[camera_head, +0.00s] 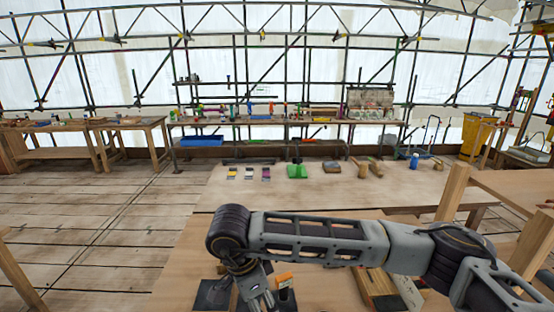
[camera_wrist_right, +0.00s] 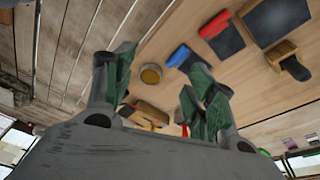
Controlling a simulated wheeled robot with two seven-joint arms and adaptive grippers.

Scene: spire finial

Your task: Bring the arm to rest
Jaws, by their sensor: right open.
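My right arm (camera_head: 320,238) reaches across the lower part of the head view from the right, over the near wooden table (camera_head: 190,270). It bends at a dark joint on the left, and the right gripper (camera_head: 258,302) hangs below that joint at the bottom edge. In the right wrist view the right gripper (camera_wrist_right: 158,78) has its two green-padded fingers spread apart, with nothing held between them. Below and beyond them lie a round amber-topped tin (camera_wrist_right: 150,74) and a blue item (camera_wrist_right: 180,57) on the wooden surface. My left gripper is in neither view.
A red-and-dark item (camera_wrist_right: 221,37), a dark square plate (camera_wrist_right: 278,20) and a wood-and-dark tool (camera_wrist_right: 288,60) lie near the gripper. A farther table (camera_head: 310,187) carries green items (camera_head: 297,171), mallets (camera_head: 367,169) and a blue bottle (camera_head: 414,160). Wooden posts (camera_head: 453,192) stand at right. Open plank floor lies left.

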